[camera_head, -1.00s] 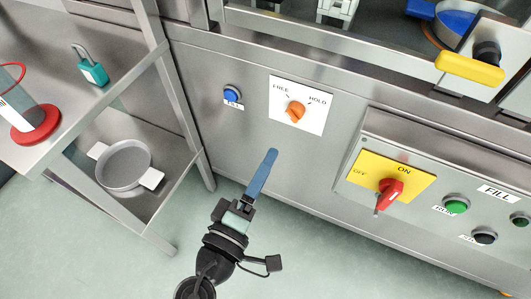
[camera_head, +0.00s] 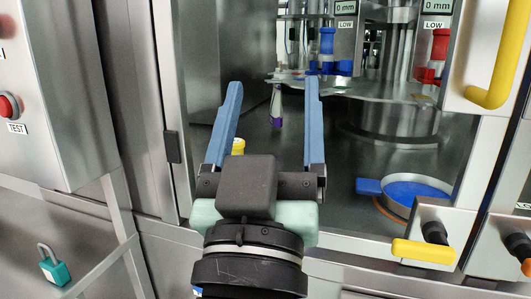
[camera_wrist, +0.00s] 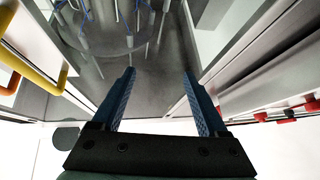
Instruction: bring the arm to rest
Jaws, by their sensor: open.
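My gripper (camera_head: 268,110) is in the middle of the head view, its two long blue fingers wide apart and pointing up into the picture. Nothing is between the fingers that they touch. It is in front of the machine's opening, above a grey metal floor; I cannot tell how far inside the fingertips reach. In the wrist view my gripper (camera_wrist: 158,85) is also open and empty, facing the grey chamber floor (camera_wrist: 155,70).
A yellow handle (camera_head: 497,60) stands at the right, and a lower yellow handle (camera_head: 424,252) is at the lower right. A blue round dish (camera_head: 418,192) sits inside. A teal padlock (camera_head: 54,271) lies on the left shelf. A red TEST button (camera_head: 8,106) is far left.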

